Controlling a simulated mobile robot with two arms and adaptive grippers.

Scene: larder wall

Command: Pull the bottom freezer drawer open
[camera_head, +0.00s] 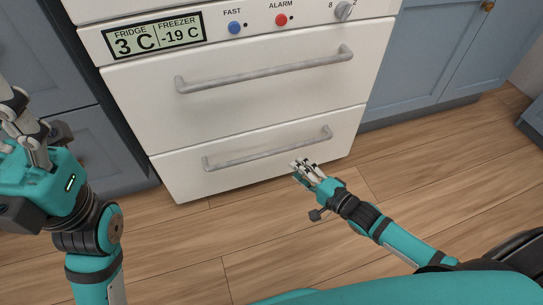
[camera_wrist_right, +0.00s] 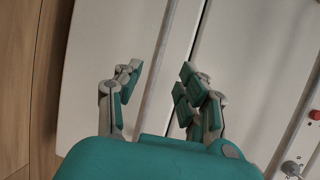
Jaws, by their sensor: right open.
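The white bottom freezer drawer (camera_head: 185,181) sits low on the appliance, and its front looks flush with the body. Its grey bar handle (camera_head: 270,149) runs across the front. My right gripper (camera_head: 303,168) is open and empty, just below and in front of the handle's right part. In the right wrist view, the handle (camera_wrist_right: 166,55) passes between the two open fingers (camera_wrist_right: 158,84); I cannot tell how deep it lies between them. My left gripper (camera_head: 16,112) is at the left edge, away from the drawer, partly cut off; its opening is unclear.
The upper drawer (camera_head: 250,100) with its own bar handle (camera_head: 265,70) is directly above. A control panel with a display (camera_head: 155,35), buttons and a knob is over it. Blue cabinets (camera_head: 430,65) stand on both sides. The wooden floor (camera_head: 215,240) in front is clear.

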